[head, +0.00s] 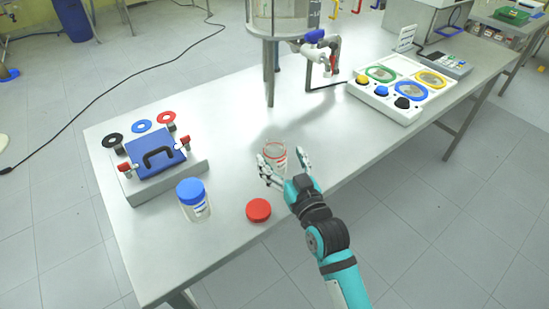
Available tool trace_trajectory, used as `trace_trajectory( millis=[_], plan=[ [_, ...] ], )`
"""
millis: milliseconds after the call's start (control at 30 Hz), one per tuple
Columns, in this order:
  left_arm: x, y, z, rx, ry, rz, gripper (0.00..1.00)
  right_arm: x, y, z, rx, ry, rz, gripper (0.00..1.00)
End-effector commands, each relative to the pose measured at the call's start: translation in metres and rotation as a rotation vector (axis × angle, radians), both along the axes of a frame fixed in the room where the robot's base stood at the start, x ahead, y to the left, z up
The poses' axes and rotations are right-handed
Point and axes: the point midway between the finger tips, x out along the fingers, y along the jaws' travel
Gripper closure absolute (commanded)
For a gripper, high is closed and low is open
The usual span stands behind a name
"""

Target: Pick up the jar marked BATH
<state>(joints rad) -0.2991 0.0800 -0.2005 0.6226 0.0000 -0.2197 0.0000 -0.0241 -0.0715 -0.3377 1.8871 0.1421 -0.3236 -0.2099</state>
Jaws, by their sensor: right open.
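A clear open jar (277,152) with a red ring near its top stands upright on the steel table. My right gripper (284,163) is open at this jar, one finger to its left and the other to its right. I cannot tell whether the fingers touch the glass. A second clear jar (197,208) with a blue lid (190,191) stands to the left, near the front edge. Both jars seem to carry writing, too small to read, so I cannot tell which is marked BATH. My left gripper is not in view.
A red lid (258,210) lies on the table (225,262) near its front edge. A grey box with a blue handled top (150,158) stands at left. A reactor stand with a tap (318,48) is behind the open jar. A white panel (402,88) is at right.

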Motion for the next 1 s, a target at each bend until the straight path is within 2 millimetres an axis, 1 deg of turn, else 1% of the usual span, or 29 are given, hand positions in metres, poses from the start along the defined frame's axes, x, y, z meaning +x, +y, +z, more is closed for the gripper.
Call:
trace_trajectory(
  millis=[67,300,400,667,767,1000],
  plan=[
    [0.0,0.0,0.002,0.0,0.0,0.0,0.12,0.005,0.002,0.001,0.0,0.0,0.0,0.2],
    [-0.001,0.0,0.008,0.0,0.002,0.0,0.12,0.039,0.012,0.001,0.0,-0.001,0.0,0.2],
    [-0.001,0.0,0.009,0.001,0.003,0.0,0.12,0.047,0.016,0.0,0.0,-0.001,0.0,0.2],
    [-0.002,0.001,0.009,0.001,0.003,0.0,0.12,0.049,0.017,-0.001,0.0,-0.001,0.0,0.2],
    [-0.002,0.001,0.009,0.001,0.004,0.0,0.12,0.049,0.017,-0.001,0.0,0.0,0.0,0.32],
    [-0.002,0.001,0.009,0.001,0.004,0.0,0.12,0.049,0.016,-0.001,-0.001,0.0,0.0,0.64]
  ],
)
